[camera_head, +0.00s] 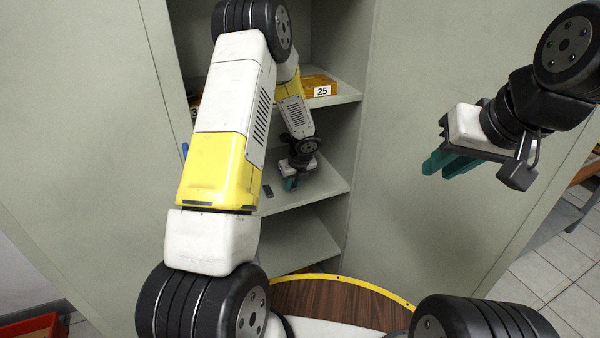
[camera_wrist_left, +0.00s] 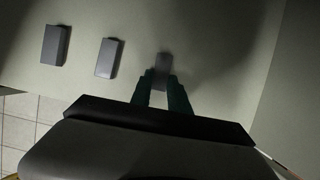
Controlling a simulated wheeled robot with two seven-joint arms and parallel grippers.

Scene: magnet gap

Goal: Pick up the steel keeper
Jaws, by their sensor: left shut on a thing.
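The steel keeper, a small grey block (camera_wrist_left: 163,62), is between the fingertips of my left gripper (camera_wrist_left: 161,78) in the left wrist view. The fingers are shut on it, and it is over or on the pale shelf surface; I cannot tell if it touches. In the head view my left gripper (camera_head: 291,183) reaches into the cabinet, and the keeper is hidden there. My right gripper (camera_head: 450,164) is outside, before the right cabinet door, with nothing visible in it; its finger gap is unclear.
Two similar grey blocks (camera_wrist_left: 54,45) (camera_wrist_left: 107,58) lie left of the held one in the left wrist view. The cabinet shelf (camera_head: 320,186) has side walls close by. A yellow bin marked 25 (camera_head: 319,86) stands on the shelf above.

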